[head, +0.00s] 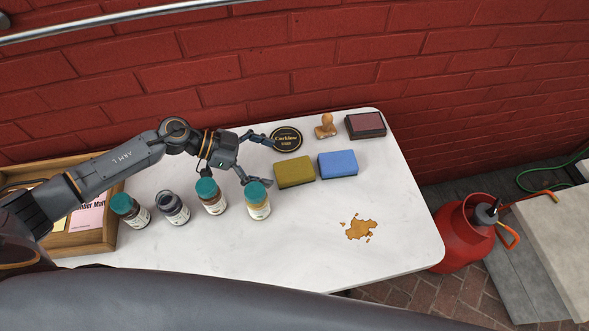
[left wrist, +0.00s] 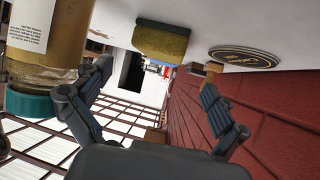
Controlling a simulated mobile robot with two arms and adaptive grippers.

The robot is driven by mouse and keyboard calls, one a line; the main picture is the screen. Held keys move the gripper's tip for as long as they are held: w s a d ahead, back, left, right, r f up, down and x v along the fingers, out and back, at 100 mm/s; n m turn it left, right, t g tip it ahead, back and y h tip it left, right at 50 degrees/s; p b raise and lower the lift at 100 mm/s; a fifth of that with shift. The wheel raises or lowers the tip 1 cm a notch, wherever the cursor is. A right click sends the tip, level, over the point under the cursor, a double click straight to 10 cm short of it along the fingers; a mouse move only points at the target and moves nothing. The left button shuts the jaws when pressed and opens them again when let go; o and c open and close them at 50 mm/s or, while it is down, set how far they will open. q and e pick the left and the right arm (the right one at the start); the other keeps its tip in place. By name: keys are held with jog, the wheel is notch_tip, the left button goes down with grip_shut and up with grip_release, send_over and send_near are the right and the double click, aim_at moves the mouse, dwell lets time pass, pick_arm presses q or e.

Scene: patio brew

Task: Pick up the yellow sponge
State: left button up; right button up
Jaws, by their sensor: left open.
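The yellow sponge (head: 294,171) lies on the white table, left of the blue sponge (head: 338,163). My left gripper (head: 258,160) is open and empty, just left of the yellow sponge, with its fingers pointing toward it. In the left wrist view the yellow sponge (left wrist: 162,41) shows ahead, between and beyond the open fingers (left wrist: 158,100), and apart from them. My right gripper is not in view.
Several teal-capped jars (head: 257,201) stand in front of my left arm, the nearest close to one finger. A round black coaster (head: 286,139) lies behind the sponge, near the other finger. A stamp (head: 326,126), an ink pad (head: 365,125) and an orange-brown spill (head: 360,229) are also on the table (head: 400,200).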

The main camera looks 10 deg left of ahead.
aim_at(293, 169)
pick_arm(q)
jog(key=x, duration=0.5)
jog(key=shift+w+d+f, duration=0.1)
jog(key=shift+d+f, duration=0.05)
jog(key=shift+d, duration=0.1)
jog(key=shift+c, duration=0.2)
jog(key=c, duration=1.1)
jog(key=shift+o, duration=0.2)
